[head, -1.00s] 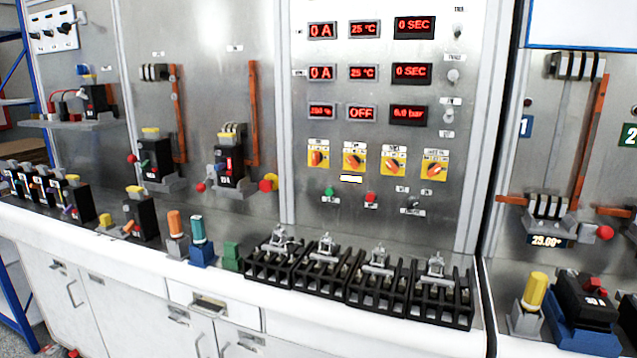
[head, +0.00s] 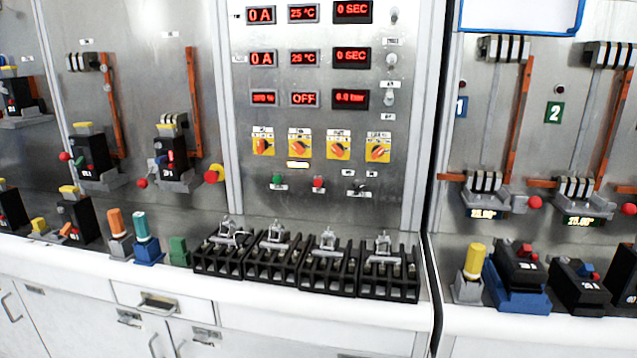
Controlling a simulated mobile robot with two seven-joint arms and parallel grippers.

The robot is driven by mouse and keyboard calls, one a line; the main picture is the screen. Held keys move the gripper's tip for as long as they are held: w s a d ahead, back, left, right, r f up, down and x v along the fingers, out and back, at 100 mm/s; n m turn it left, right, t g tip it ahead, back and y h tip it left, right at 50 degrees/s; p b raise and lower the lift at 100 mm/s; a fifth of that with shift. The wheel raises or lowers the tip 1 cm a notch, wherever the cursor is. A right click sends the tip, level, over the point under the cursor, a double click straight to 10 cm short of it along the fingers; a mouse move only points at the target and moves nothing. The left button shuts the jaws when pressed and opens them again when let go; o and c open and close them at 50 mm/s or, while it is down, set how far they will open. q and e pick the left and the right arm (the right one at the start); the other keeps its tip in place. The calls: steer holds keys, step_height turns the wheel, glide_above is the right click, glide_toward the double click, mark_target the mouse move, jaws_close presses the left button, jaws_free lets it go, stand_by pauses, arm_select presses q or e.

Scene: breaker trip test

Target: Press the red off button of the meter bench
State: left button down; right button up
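The red off button (head: 318,183) sits low on the metal panel of the meter bench (head: 400,225), below a row of orange rotary knobs on yellow plates. A green button (head: 277,181) is to its left and a small dark switch (head: 361,187) to its right. Red displays (head: 305,98) above read 0 A, 25 °C, OFF and 0 SEC. Neither of my grippers shows in the head view. Nothing covers the red button.
Black terminal racks (head: 333,268) line the counter below the panel. The white counter front (head: 270,315) runs below. A second bench with breakers (head: 520,270) stands at right.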

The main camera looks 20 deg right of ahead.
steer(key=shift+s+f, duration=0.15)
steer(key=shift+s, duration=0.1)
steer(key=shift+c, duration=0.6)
